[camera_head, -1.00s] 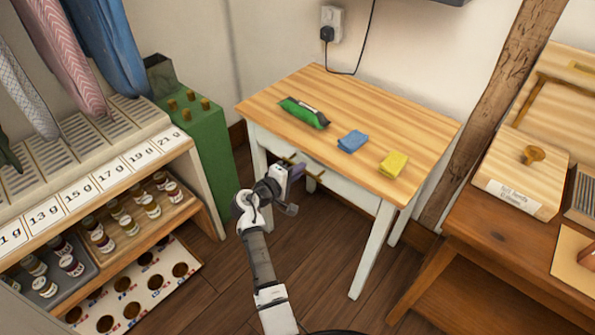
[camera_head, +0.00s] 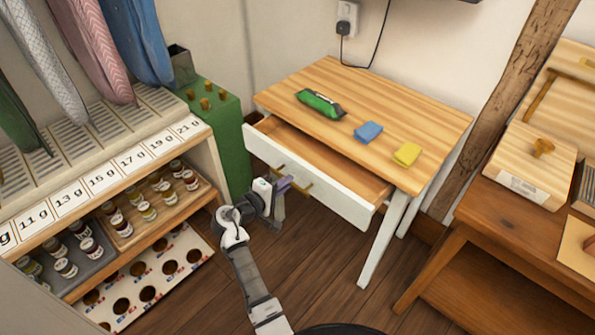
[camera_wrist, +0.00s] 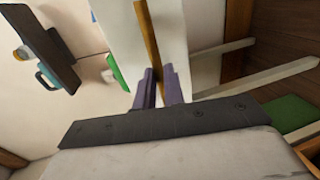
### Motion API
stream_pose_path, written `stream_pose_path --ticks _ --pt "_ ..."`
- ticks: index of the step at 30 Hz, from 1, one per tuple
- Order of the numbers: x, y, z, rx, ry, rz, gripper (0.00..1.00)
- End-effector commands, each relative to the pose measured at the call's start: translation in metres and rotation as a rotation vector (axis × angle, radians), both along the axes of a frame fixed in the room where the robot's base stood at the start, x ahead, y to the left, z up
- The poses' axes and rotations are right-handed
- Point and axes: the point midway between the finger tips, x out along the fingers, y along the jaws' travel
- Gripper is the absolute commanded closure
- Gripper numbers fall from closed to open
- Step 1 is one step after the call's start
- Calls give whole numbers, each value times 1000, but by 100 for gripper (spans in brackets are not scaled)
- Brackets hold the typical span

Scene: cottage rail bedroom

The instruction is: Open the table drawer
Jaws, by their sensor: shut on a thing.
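The wooden-topped table (camera_head: 390,120) with white legs stands against the wall. Its white-fronted drawer (camera_head: 335,196) is pulled part way out, and the wooden inside (camera_head: 330,152) shows empty where visible. A brass bar handle (camera_head: 304,180) is on the drawer front. My gripper (camera_head: 286,184) is at the drawer front, shut on the handle near its left part. In the wrist view, the purple fingers (camera_wrist: 160,88) close around the brass handle (camera_wrist: 148,40) against the white drawer front (camera_wrist: 166,20).
A green packet (camera_head: 320,103), a blue cloth (camera_head: 368,132) and a yellow cloth (camera_head: 407,154) lie on the tabletop. A green cabinet (camera_head: 222,130) and a shelf with jars (camera_head: 150,200) stand at left. A brown bench (camera_head: 500,240) stands at right. Floor is open below the drawer.

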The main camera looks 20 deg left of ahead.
Motion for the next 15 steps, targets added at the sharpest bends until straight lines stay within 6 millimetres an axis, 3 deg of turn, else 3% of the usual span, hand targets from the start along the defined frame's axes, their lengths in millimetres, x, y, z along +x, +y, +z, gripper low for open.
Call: stream_pose_path --ticks 1,6,15 --pt "-16 6 2 -2 2 4 100" --pt "-56 21 1 -1 1 2 100" --pt "-95 34 1 0 0 0 100"
